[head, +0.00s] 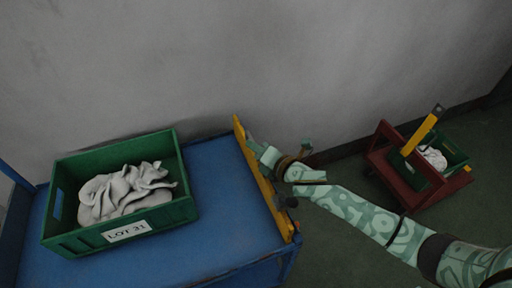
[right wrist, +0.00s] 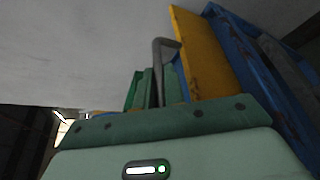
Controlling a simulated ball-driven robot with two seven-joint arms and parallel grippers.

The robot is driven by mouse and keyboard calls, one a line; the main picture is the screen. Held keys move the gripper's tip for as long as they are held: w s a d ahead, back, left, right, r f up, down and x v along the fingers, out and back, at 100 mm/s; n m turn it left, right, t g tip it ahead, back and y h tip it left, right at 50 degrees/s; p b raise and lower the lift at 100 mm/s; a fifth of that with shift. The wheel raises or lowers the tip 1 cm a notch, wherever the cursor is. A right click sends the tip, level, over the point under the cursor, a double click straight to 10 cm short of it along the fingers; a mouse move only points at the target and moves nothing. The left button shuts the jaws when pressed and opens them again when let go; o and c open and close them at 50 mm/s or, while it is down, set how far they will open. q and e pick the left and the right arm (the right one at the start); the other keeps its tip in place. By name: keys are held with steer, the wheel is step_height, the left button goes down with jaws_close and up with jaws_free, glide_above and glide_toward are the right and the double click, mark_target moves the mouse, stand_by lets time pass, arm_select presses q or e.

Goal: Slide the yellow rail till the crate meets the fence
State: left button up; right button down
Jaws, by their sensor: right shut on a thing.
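The green crate (head: 75,242) marked "LOT 31" stands upright on the blue table (head: 222,215), with grey-white cloth (head: 125,192) inside. The yellow rail (head: 265,185) lies along the table's right side. A strip of bare blue tabletop separates it from the crate. My right gripper (head: 262,153) is at the rail's outer side, near its far end. In the right wrist view it is shut on a grey bent handle (right wrist: 158,75) beside the yellow rail (right wrist: 200,55). A blue bar (head: 14,177) at the left edge may be the fence; I cannot tell. My left gripper is out of view.
A grey wall (head: 260,55) rises behind the table. A dark red cart (head: 405,185) with a yellow upright and another green crate (head: 452,152) holding white cloth stands on the floor at right. Green floor is open around it.

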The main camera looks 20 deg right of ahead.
steer(key=shift+a, duration=0.3)
steer(key=a, duration=1.7)
steer(key=shift+s+p, duration=0.35)
steer(key=shift+p, duration=0.1)
steer(key=c, duration=1.5)
jaws_free()
